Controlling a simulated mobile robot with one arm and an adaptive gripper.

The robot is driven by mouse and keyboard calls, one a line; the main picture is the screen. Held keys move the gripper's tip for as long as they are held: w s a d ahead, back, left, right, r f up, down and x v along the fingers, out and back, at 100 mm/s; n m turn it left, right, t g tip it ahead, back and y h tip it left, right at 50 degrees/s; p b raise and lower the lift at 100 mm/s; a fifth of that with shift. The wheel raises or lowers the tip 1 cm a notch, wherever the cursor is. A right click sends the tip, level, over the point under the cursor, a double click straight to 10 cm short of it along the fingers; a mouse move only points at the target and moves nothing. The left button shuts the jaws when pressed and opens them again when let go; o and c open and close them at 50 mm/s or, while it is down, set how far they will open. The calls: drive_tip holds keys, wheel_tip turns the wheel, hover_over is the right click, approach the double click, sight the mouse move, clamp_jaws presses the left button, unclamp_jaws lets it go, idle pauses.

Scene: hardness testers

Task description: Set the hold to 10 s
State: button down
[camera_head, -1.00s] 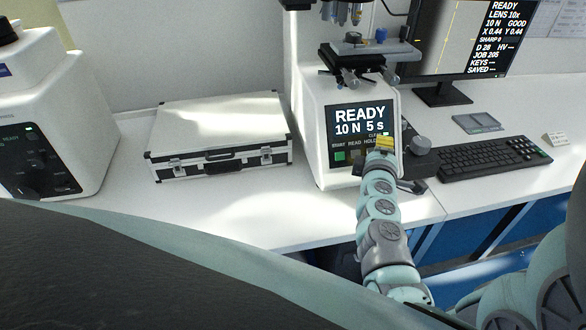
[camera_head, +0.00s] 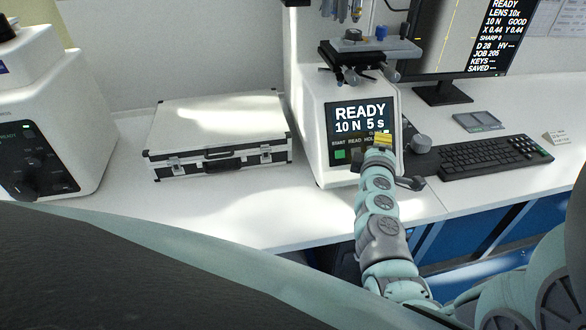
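The hardness tester (camera_head: 313,133) stands in the middle of the bench. Its dark panel screen (camera_head: 360,118) reads READY, 10 N, 5 s. Below the screen is a row of labels, START, READ and HOLD, with a green button (camera_head: 340,154) under START. My gripper (camera_head: 382,142) is at the right part of this row, in front of the HOLD area, with a yellow part showing. It covers the HOLD button; I cannot tell whether it touches it. The fingertips are too small and hidden to read.
A monitor (camera_head: 452,40) behind shows READY, LENS 10x, 10 N. A keyboard (camera_head: 495,156) and grey knob (camera_head: 421,144) are to the right. A silver case (camera_head: 219,130) and another white machine (camera_head: 50,140) are left. The bench front between them is clear.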

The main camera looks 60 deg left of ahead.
drive_tip(key=shift+a+f, duration=0.15)
drive_tip(key=shift+a, duration=0.1)
drive_tip(key=shift+d, duration=0.1)
idle(0.4)
drive_tip(key=shift+s+d+r+p, duration=0.2)
drive_tip(key=shift+d+r+p, duration=0.15)
drive_tip(key=shift+d+r, duration=0.1)
drive_tip(key=shift+d, duration=0.1)
drive_tip(key=d+p, duration=0.1)
drive_tip(key=s+d+r+p, duration=0.1)
drive_tip(key=d+r+p, duration=0.1)
drive_tip(key=d, duration=0.1)
drive_tip(key=shift+s+r, duration=0.25)
idle(0.9)
